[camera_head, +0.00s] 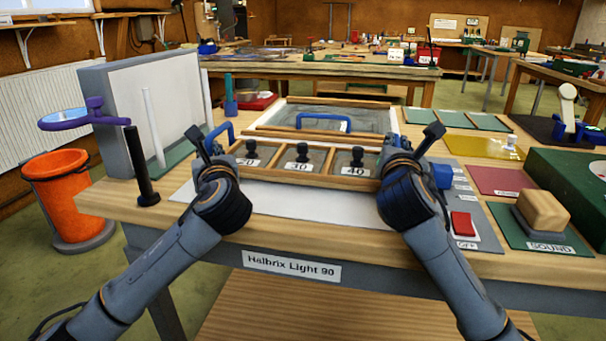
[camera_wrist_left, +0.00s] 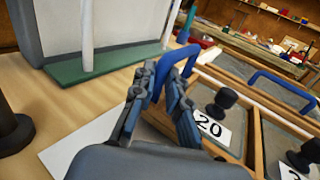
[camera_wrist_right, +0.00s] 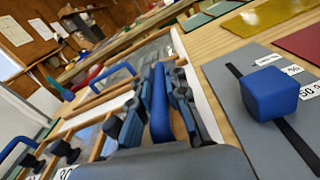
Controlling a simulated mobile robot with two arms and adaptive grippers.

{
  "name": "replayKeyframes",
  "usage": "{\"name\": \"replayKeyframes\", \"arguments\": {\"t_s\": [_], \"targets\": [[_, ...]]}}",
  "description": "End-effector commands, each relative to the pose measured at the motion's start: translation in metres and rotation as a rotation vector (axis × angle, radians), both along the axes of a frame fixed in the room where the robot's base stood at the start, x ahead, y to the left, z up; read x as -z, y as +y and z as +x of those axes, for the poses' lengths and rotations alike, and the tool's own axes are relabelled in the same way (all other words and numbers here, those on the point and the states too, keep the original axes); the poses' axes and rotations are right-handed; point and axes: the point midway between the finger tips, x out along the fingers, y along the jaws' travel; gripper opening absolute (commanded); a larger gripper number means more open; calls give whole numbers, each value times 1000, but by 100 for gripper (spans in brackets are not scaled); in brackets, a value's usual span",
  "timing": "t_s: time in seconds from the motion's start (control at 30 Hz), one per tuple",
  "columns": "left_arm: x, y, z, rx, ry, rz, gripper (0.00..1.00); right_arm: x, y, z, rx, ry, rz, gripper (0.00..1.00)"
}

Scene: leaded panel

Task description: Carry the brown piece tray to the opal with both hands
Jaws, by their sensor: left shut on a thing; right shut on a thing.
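The brown wooden piece tray (camera_head: 300,180) lies across the middle of the bench, with compartments marked 20, 30 and 40, each with a black knob. My left gripper (camera_head: 208,155) is shut on the tray's left blue handle, which stands between the fingers in the left wrist view (camera_wrist_left: 176,60). My right gripper (camera_head: 408,155) is shut on the right blue handle, seen between the fingers in the right wrist view (camera_wrist_right: 160,105). A white flat surface (camera_head: 275,202) lies in front of and partly under the tray. I cannot tell for certain which white surface is the opal.
Behind the tray lies a wood-framed glass panel (camera_head: 370,118) with a blue handle. A grey box with a white face (camera_head: 150,95) and a black post (camera_head: 140,165) stand left. A blue block (camera_head: 441,176) and red button (camera_head: 462,223) are close right of my right gripper.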

Motion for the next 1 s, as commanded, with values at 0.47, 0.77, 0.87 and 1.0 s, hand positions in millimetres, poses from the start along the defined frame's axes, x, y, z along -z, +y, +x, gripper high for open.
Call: {"name": "replayKeyframes", "arguments": {"t_s": [0.47,0.77,0.87,1.0], "targets": [[1,4,0,-9,-1,1,37,7,-4,2,11,12,-4,37],[-1,-1,-3,-1,-5,1,37,8,-2,2,6,12,-4,37],[0,-5,-13,0,-4,1,37,8,-2,2,5,13,-3,37],[0,-12,-33,-1,-4,-1,37,8,-2,2,5,13,-3,37]]}}
